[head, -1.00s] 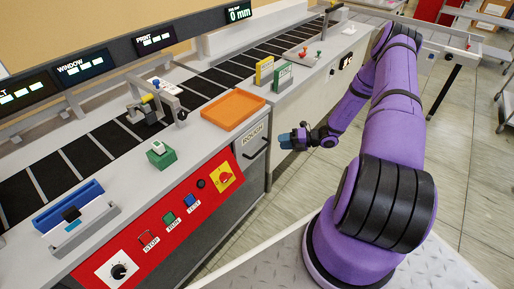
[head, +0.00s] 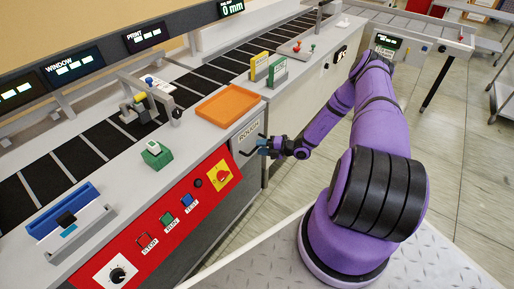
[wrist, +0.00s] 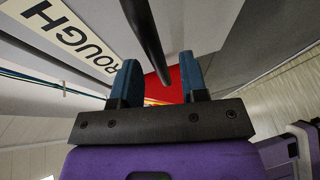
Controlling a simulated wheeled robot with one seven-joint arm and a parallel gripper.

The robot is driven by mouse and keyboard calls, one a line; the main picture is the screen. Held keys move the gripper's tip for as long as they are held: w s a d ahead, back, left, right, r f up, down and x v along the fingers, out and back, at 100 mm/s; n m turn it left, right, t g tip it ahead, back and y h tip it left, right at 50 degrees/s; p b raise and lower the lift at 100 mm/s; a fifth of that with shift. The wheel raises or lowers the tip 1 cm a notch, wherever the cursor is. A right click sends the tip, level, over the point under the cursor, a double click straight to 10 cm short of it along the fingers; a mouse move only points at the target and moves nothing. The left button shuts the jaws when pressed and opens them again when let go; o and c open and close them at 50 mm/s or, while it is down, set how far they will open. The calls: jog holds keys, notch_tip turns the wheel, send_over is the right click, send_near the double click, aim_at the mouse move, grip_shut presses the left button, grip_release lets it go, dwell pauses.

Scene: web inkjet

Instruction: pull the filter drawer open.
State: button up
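The drawer front labelled ROUGH (head: 236,146) is at the right end of the machine's front, below the orange tray, and looks flush with the cabinet. Its dark bar handle (wrist: 147,35) runs down the wrist view, its lower end in the gap between my fingers. The ROUGH label (wrist: 68,33) lies left of it. My gripper (head: 262,147) is at the handle in the head view, partly hiding it. In the wrist view its two blue fingers (wrist: 160,75) stand apart, with visible space on both sides of the bar; I see no contact.
A red control panel (head: 172,220) with buttons and a yellow switch is left of the drawer. The orange tray (head: 228,106) sits on the deck above. Tiled floor (head: 300,185) is open on the right, in front of the cabinet.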

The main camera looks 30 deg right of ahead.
jog(key=shift+x, duration=1.1)
grip_shut()
jog(key=shift+s, duration=0.1)
jog(key=s+d, duration=0.3)
jog(key=s, duration=0.6)
jog(key=s+d, duration=0.3)
jog(key=s, duration=0.6)
jog(key=shift+s+d, duration=0.35)
jog(key=shift+d, duration=0.05)
grip_release()
